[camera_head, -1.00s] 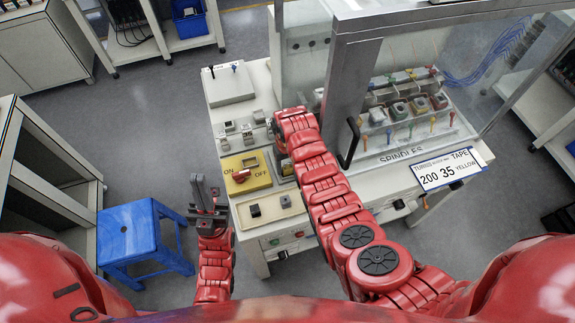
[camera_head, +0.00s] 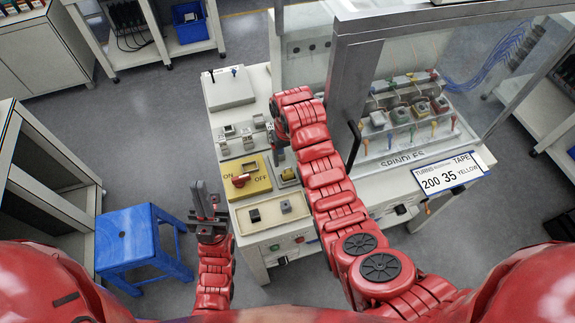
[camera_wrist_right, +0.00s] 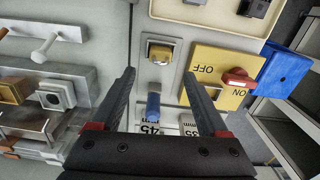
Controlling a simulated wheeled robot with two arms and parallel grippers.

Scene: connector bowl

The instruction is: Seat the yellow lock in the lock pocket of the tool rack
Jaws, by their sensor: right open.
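The yellow lock (camera_head: 287,174) is a small yellow block on a grey plate, just right of the yellow ON/OFF panel. In the right wrist view the lock (camera_wrist_right: 160,52) sits at the upper end of that plate (camera_wrist_right: 155,84). My right gripper (camera_wrist_right: 157,72) is open and empty, its fingers spread above the plate, with the lock beyond the fingertips near the middle. In the head view its dark finger (camera_head: 280,154) shows just behind the lock. My left gripper (camera_head: 205,198) is open and empty, off the bench's left edge. I cannot tell which part is the lock pocket.
The ON/OFF panel (camera_head: 247,182) carries a red switch. A beige tray (camera_head: 270,222) with black and grey blocks lies in front. A blue peg-like part (camera_wrist_right: 153,106) shows between my right fingers. The glass-walled spindle station (camera_head: 405,150) stands right. A blue stool (camera_head: 135,238) stands left.

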